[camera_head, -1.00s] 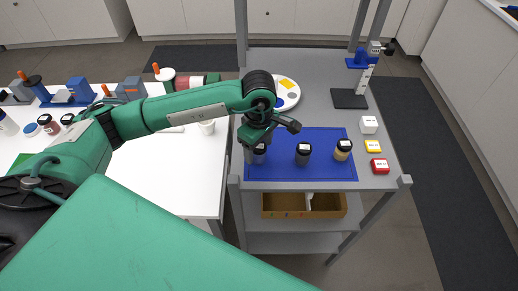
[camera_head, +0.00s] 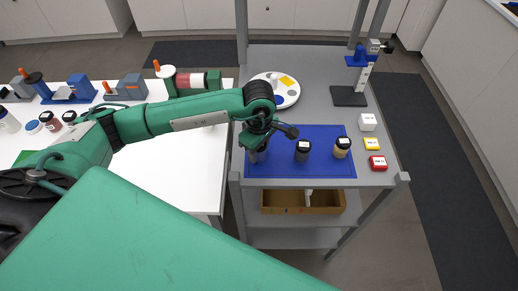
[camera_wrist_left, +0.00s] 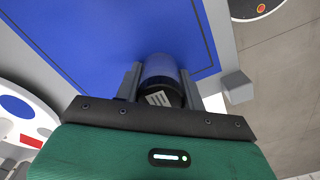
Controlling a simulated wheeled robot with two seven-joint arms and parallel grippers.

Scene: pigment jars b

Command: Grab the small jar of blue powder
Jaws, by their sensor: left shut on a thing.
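A small jar with a dark lid and a white label stands at the left end of the blue mat (camera_head: 322,171) in the head view (camera_head: 258,157). In the left wrist view this jar (camera_wrist_left: 160,68) shows a bluish clear body and sits between two grey fingers. My left gripper (camera_head: 257,149) is over it from above and shut on it, hiding most of it from the head. The jar appears upright on the mat; I cannot tell whether it is lifted. My right gripper is not in view.
A dark jar (camera_head: 302,152) and a jar of tan powder (camera_head: 342,149) stand to the right on the mat. A round palette (camera_head: 263,84) and a stand (camera_head: 350,96) are behind.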

